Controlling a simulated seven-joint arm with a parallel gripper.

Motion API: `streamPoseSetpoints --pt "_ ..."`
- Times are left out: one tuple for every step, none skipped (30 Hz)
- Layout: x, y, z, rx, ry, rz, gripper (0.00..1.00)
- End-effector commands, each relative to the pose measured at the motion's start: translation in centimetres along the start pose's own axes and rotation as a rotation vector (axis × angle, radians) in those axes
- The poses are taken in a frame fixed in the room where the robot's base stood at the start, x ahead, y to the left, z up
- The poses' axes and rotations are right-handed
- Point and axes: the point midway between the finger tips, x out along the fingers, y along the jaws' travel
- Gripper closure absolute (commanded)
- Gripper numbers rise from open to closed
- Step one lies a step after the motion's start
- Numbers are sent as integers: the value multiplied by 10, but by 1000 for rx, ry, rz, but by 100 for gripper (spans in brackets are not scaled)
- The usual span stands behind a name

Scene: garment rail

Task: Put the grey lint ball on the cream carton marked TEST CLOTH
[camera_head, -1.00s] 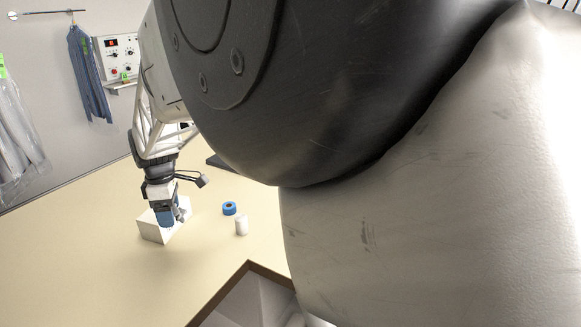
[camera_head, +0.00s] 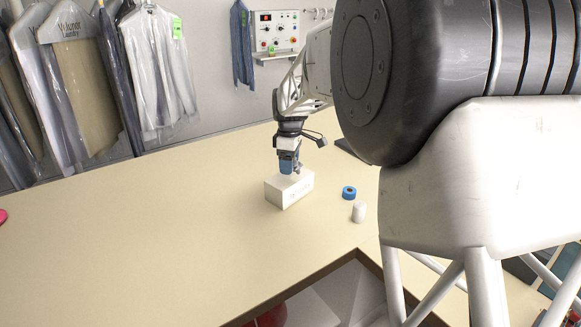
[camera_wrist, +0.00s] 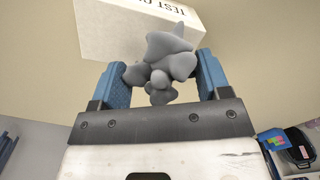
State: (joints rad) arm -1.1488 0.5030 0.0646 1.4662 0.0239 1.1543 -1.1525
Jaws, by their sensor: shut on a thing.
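The grey lint ball (camera_wrist: 168,58) is a lumpy mass between the blue fingers of my gripper (camera_wrist: 160,75) in the wrist view. The gripper is shut on it. The cream carton (camera_wrist: 120,30), with partly cut-off "TEST" lettering, lies just beyond the lint ball there. A grey speck of the lint shows at the fingertips. I cannot tell whether the lint touches the carton.
A blue tape roll (camera_head: 349,192) and a small white cylinder (camera_head: 358,212) stand right of the carton. The table (camera_head: 150,225) is clear to the left. An opening with a dark rim (camera_head: 350,252) is at the front. Bagged garments (camera_head: 160,70) hang behind.

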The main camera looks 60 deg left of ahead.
Motion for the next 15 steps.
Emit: streamPoseSetpoints --pt "2 6 -2 0 0 -1 52" --pt "2 9 -4 0 0 0 52" --pt "2 13 -6 0 0 -1 52" --pt "2 16 -7 0 -1 -1 52" --pt "2 18 -8 0 -1 -2 52" --pt "2 22 -9 0 0 -1 52" --pt "2 24 -10 0 0 0 52" --pt "2 26 -11 0 0 0 52" --pt "2 28 -12 0 0 -1 52" --pt "2 29 -13 0 0 -1 52" --pt "3 30 -13 0 -1 -1 52" --pt "3 31 -14 0 -1 -1 52" --pt "3 32 -14 0 0 -1 52" --pt "2 32 -14 0 0 -1 52" --pt "2 32 -14 0 0 -1 52"
